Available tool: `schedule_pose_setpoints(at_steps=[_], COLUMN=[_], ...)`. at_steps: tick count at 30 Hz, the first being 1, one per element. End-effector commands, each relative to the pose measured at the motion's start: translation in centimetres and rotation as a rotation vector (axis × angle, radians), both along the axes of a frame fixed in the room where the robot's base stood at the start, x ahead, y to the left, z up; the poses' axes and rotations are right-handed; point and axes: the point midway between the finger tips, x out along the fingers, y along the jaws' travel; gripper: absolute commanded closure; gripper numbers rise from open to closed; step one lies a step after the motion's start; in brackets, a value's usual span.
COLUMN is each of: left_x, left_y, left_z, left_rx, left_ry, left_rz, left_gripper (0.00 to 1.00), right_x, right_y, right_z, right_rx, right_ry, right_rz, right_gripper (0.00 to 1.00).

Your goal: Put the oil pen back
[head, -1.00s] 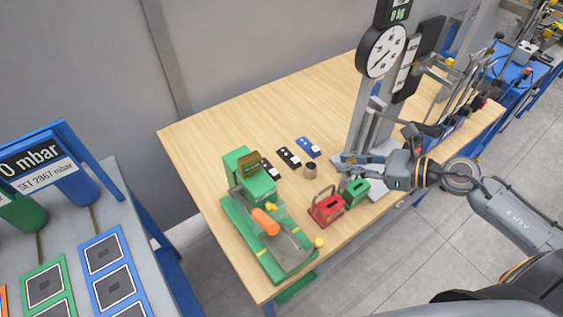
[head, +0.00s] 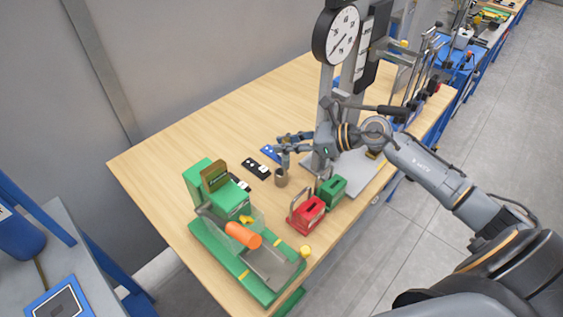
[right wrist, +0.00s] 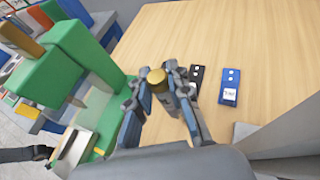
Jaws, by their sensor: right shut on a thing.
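My right gripper (head: 289,144) reaches in over the table from the right and is shut on the oil pen. In the right wrist view the pen shows a round gold-brown end (right wrist: 157,77) between the fingertips. My left gripper is in neither view.
A green machine with an orange cylinder (head: 243,235) stands at the front left. Black and blue tags lie behind. A dial gauge (head: 336,36) stands on a column at right. Bare wood lies behind.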

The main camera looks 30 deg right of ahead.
Motion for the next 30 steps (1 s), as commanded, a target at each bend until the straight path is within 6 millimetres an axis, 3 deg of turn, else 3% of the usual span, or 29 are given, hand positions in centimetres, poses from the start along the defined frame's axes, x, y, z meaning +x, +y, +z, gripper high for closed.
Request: schedule_pose_setpoints(at_steps=[1,3,13,21,30], left_x=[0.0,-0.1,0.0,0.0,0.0], left_y=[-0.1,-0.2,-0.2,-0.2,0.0], left_z=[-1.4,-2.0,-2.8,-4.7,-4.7], left_rx=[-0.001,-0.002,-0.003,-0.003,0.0], left_ry=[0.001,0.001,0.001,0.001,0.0], left_rz=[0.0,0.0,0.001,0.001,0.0], left_gripper=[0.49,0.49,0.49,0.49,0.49], right_x=[0.8,1.5,2.5,3.0,2.9], right_y=[-0.1,-0.1,-0.2,-0.2,-0.2], right_z=[-1.4,-2.0,-3.2,-6.7,-6.7], right_rx=[0.002,0.001,0.0,0.0,-0.002], right_ry=[-0.005,-0.005,-0.002,-0.001,-0.002], right_rz=[-0.002,-0.001,-0.001,-0.001,0.0], right_gripper=[1.0,1.0,1.0,1.0,1.0])
